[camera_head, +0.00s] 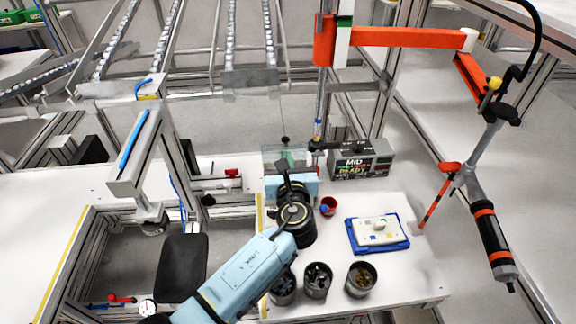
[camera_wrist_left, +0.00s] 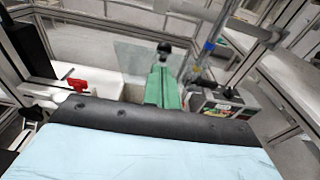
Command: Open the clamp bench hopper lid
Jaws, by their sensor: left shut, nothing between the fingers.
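The hopper lid (camera_wrist_left: 132,58) looks like a clear pane with a round black knob (camera_wrist_left: 164,47), behind my fingers in the left wrist view. In the head view the pane (camera_head: 271,153) and its knob (camera_head: 285,140) show at the back of the bench. My left gripper (camera_wrist_left: 162,70) has green fingers that are shut and empty. Their tips (camera_head: 288,161) lie close below the knob; I cannot tell whether they touch the pane. My gripper's body hides what lies under the pane. The lid's angle is unclear. My right gripper is not in view.
A grey control box (camera_head: 360,160) stands just right of the lid. A red cup (camera_head: 328,206), a blue tray (camera_head: 378,246) and several metal cups (camera_head: 361,279) stand on the white bench. An orange arm (camera_head: 400,38) hangs above right. A red item (camera_wrist_left: 76,84) lies left.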

